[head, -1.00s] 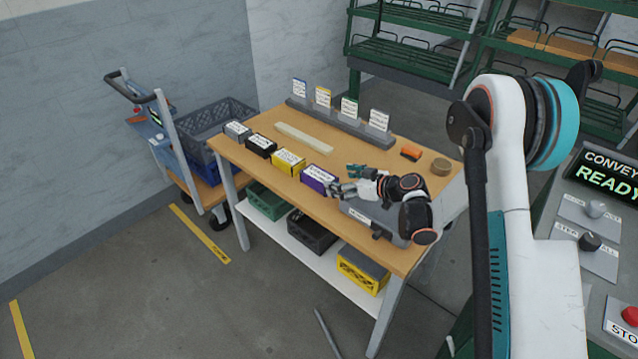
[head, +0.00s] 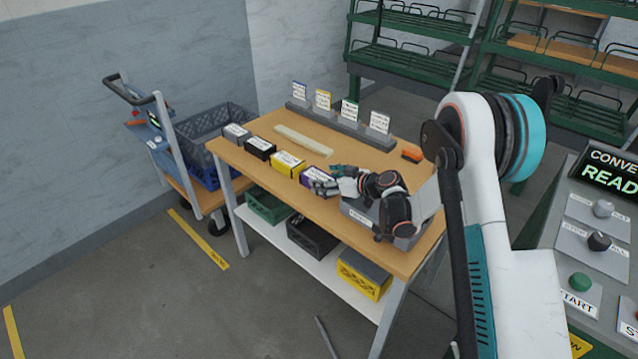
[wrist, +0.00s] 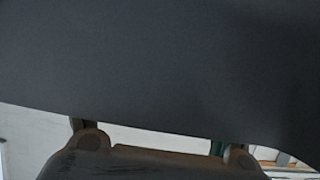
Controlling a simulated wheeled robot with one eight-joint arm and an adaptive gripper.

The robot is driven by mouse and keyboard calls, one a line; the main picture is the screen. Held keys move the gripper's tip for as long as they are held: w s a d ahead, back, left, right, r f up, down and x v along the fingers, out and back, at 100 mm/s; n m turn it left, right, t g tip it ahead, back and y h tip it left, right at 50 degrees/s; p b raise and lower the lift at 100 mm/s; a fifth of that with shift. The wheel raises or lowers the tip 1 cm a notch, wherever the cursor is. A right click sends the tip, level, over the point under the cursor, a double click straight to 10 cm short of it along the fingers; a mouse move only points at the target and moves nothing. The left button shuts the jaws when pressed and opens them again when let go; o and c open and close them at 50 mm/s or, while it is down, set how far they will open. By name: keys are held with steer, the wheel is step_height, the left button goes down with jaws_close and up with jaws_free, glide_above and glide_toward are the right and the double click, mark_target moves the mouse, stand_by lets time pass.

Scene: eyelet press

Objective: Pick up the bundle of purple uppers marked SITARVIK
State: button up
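The bundle of purple uppers (head: 306,177) lies on the front part of the wooden table, at the right end of a row of bundles. It has a white label too small to read. My gripper (head: 326,178) is at its right end in the head view and hides part of it. The two fingers look apart, one toward the front edge and one farther back. Whether they touch the bundle I cannot tell. The wrist view is mostly filled by a dark surface and does not show the bundle clearly.
Yellow (head: 287,164), black (head: 260,148) and grey (head: 236,134) bundles lie to the left of the purple one. A pale strip (head: 303,140) lies behind them. A grey box (head: 358,213) sits under my arm. A rack of label cards (head: 345,120) stands at the back.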

steer(key=c, duration=0.9)
steer(key=shift+r, duration=0.1)
